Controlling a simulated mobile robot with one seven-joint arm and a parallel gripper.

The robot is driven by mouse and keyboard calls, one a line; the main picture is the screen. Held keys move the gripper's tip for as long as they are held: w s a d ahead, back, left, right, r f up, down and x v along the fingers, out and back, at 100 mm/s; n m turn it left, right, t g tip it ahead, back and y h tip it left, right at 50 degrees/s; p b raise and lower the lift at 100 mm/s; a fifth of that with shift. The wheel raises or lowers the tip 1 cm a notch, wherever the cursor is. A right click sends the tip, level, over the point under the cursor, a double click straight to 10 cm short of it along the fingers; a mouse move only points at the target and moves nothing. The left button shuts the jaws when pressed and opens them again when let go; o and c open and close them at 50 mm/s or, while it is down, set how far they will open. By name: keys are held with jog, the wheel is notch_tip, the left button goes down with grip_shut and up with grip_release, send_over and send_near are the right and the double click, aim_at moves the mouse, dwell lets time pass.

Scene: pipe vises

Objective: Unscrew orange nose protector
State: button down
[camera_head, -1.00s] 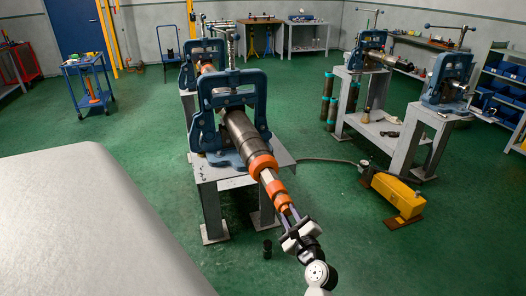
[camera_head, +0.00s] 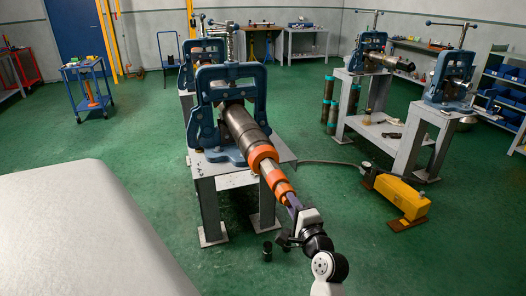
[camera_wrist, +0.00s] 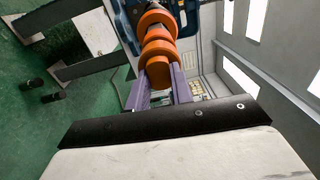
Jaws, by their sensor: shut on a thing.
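The orange nose protector (camera_head: 277,182) is a stepped orange piece on the front end of the dark pipe tool (camera_head: 241,127). A wider orange collar (camera_head: 262,157) sits behind it, with a short pale section between. The vise (camera_head: 228,100) clamps the tool, which tilts down toward me. My gripper (camera_head: 292,203) is at the protector's front end, in line with it. In the wrist view its purple fingers (camera_wrist: 162,88) stand on both sides of the protector's front part (camera_wrist: 172,72), shut on it. The exact finger contact is partly hidden.
A grey bench (camera_head: 206,196) carries the vise. A small black cylinder (camera_head: 267,250) stands on the floor below. A yellow foot pump (camera_head: 401,196) lies to the right with a hose. A large pale surface (camera_head: 85,235) fills the lower left.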

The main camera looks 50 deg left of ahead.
jog(key=shift+r, duration=0.25)
jog(key=shift+s+n+g+b, duration=0.15)
jog(key=shift+n+g+b, duration=0.15)
jog(key=shift+n+b, duration=6.75)
jog(key=shift+n+p, duration=0.35)
jog(key=c, duration=1.3)
grip_release()
